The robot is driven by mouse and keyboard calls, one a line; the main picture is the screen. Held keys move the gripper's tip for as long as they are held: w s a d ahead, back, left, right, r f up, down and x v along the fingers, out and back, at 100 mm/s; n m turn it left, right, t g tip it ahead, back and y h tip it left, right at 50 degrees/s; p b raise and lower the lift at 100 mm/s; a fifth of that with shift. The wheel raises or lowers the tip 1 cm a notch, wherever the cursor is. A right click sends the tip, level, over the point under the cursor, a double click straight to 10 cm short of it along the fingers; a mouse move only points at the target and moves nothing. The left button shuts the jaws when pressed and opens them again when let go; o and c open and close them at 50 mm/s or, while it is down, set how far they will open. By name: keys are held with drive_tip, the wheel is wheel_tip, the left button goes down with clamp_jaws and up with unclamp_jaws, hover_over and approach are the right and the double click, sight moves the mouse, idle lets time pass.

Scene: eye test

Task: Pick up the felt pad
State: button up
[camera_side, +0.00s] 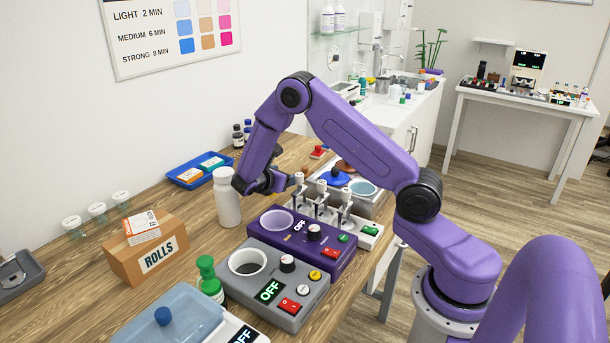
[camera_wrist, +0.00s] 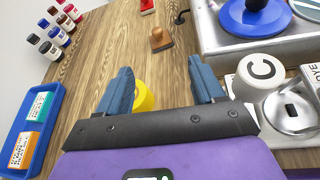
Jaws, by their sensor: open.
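My gripper (camera_side: 283,170) is low over the wooden table, between the blue tray and the row of levers. In the wrist view my gripper (camera_wrist: 160,70) has its two blue fingers apart with bare wood between the tips. A yellow rounded thing (camera_wrist: 144,96) shows beside the left finger, partly hidden by my gripper. Ahead of the fingertips lies a small brown block with a raised part (camera_wrist: 160,40). Farther on is a small red thing (camera_wrist: 148,6), cut by the top edge; a red thing (camera_side: 319,152) also shows in the side view. I cannot tell which, if any, is the felt pad.
The blue tray (camera_wrist: 13,168) holds small boxes, with several dark bottles (camera_wrist: 67,24) beyond. A lever top marked C (camera_wrist: 260,73) and a steel plate with a blue disc (camera_wrist: 225,47) stand right. A white bottle (camera_side: 227,200) stands close to my gripper. Wood ahead is mostly clear.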

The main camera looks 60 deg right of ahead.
sight(306, 170)
drive_tip(key=x, duration=1.6)
drive_tip(key=shift+d, duration=0.15)
drive_tip(key=c, duration=1.1)
